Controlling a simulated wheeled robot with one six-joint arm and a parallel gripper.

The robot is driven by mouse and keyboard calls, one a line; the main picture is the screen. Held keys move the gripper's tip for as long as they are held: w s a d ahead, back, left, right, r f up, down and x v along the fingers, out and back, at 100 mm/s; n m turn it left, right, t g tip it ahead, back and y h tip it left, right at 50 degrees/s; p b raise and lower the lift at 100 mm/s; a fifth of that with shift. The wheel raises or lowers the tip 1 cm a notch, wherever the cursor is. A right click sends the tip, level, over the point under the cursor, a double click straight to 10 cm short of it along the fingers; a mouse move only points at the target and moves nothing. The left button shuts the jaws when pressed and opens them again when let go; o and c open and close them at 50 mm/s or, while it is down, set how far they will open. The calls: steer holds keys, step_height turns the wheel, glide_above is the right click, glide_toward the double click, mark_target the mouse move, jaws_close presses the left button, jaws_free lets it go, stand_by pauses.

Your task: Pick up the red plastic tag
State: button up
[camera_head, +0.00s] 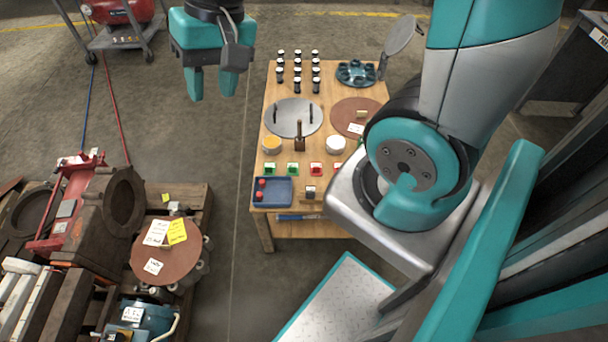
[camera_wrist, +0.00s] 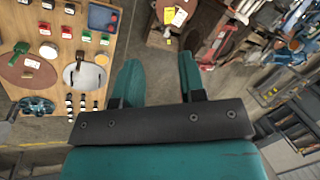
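Two small red tag-like pieces, one red plastic tag (camera_head: 317,168) and a second red piece (camera_head: 338,167) beside my arm, sit in a row on the wooden table, right of two green ones (camera_head: 281,168). Red pieces also show in the wrist view, one near the green pieces (camera_wrist: 66,32). They are too small to make out in detail. My gripper (camera_head: 211,88) is high above the floor, left of the table's far end and well apart from the tags. Its two teal fingers are spread with nothing between them (camera_wrist: 158,80).
The table (camera_head: 257,120) also holds several black bottles (camera_head: 298,72), a round metal plate (camera_head: 294,118) and a blue tray (camera_head: 272,191). My arm hides its right side. A loaded pallet (camera_head: 190,195) stands at the lower left. Floor between them is clear.

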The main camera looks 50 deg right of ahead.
steer(key=w+d+f+m+h+b, duration=0.1)
steer(key=w+d+f+m+b, duration=0.25)
steer(key=d+f+m, duration=0.35)
steer(key=w+d+f+m+b, duration=0.2)
steer(key=w+d+f+m, duration=0.25)
steer(key=f, duration=0.55)
steer(key=m+g+h+b, duration=0.1)
steer(key=m+h+b, duration=0.1)
steer(key=m+b, duration=1)
glide_above(316, 168)
steer(key=p, duration=0.3)
steer(key=shift+m, duration=0.85)
steer(key=f, duration=3.3)
steer(key=shift+w+d, duration=0.15)
steer(key=shift+w, duration=0.2)
steer(key=shift+s+d+f+b, duration=0.15)
steer(key=shift+f+b, duration=0.35)
steer(key=shift+f, duration=0.9)
steer(key=shift+s+a+f+b, duration=0.1)
steer(key=shift+f+b, duration=0.4)
steer(key=shift+f, duration=0.85)
jaws_close()
